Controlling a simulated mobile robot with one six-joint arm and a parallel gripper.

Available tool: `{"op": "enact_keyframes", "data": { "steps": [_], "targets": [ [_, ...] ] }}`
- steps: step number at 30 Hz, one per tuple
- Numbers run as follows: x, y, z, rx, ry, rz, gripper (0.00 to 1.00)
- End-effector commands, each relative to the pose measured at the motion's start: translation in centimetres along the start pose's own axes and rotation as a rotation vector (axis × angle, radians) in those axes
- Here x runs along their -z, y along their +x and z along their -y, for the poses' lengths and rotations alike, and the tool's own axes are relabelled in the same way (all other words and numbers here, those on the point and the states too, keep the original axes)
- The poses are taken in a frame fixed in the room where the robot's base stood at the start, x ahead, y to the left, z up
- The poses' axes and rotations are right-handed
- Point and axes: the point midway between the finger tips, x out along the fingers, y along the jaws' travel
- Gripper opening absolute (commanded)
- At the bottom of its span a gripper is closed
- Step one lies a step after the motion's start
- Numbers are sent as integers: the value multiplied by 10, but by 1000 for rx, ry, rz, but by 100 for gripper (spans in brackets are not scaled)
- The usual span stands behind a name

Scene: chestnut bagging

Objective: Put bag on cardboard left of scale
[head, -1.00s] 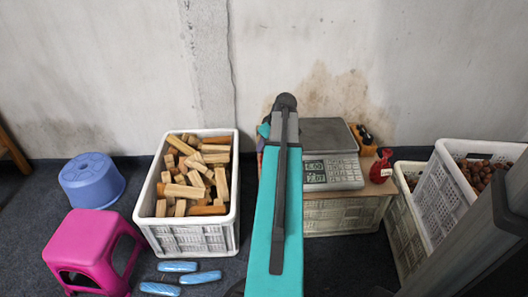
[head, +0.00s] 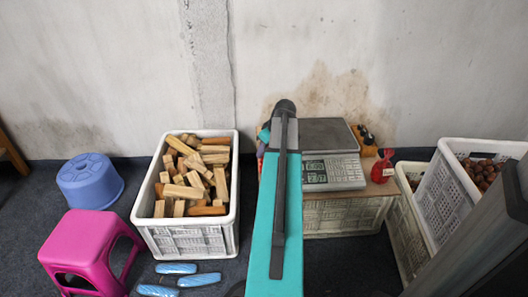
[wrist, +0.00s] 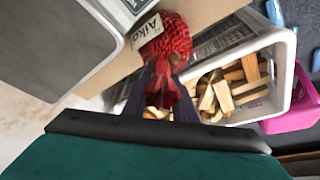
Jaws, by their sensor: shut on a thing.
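The red mesh bag (wrist: 168,38) with a white "Aiko" label shows in the wrist view. My gripper (wrist: 163,70) is shut on its gathered neck. The bag appears over the edge of the brown cardboard (wrist: 108,68), next to the crate of wood; whether it touches the cardboard I cannot tell. The grey scale (wrist: 60,40) lies left of the bag in this view. In the head view the scale (head: 333,172) stands right of my arm.
A white crate of wood blocks (head: 146,222) stands left of my arm. A red bag-like item (head: 382,170) and a small box of dark items (head: 364,140) sit right of the scale. Crates with chestnuts (head: 440,200) stand at right.

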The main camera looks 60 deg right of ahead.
Motion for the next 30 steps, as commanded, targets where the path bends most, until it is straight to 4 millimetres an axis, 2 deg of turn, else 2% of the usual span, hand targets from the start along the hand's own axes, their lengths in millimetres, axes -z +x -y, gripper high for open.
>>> {"op": "enact_keyframes", "data": {
  "steps": [5, 6, 9, 22, 30],
  "targets": [
    [-1, 2, 0, 0, 0, 0, 0],
    [-1, 2, 0, 0, 0, 0, 28],
    [-1, 2, 0, 0, 0, 0, 44],
    [0, -1, 0, -1, 0, 0, 44],
    [0, -30, 0, -1, 1, 0, 44]
  ]
}}
